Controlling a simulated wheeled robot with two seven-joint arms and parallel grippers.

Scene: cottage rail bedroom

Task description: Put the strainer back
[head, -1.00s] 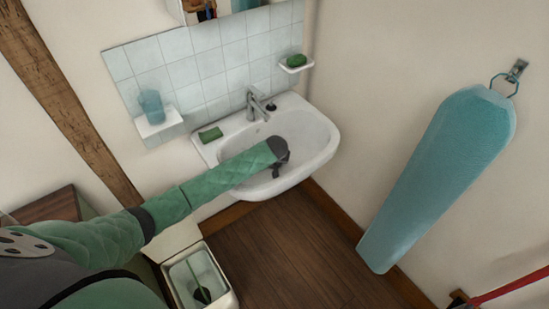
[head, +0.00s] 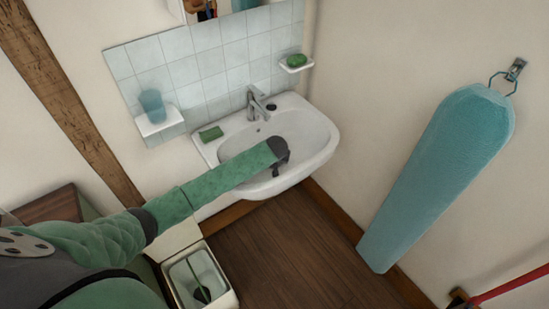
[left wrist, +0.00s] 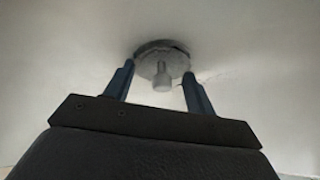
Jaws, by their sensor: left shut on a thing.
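The strainer (left wrist: 150,69) is a grey round disc with a short knob, seen in the left wrist view. My left gripper (left wrist: 158,72) is shut on it, with one blue finger at each side of the disc. The disc is close to the pale basin surface; I cannot tell if it touches it. A dark sliver shows along its upper edge, and the drain is not clearly seen. In the head view my left gripper (head: 281,164) is inside the white sink (head: 318,138), and the strainer is hidden behind my wrist. My right gripper is not in view.
A chrome tap (head: 255,101) stands at the sink's back, beside a small dark round item (head: 272,106) and a green sponge (head: 211,134). A shelf holds a blue cup (head: 152,105). A bin (head: 233,296) stands below. A teal ironing board (head: 435,180) hangs right.

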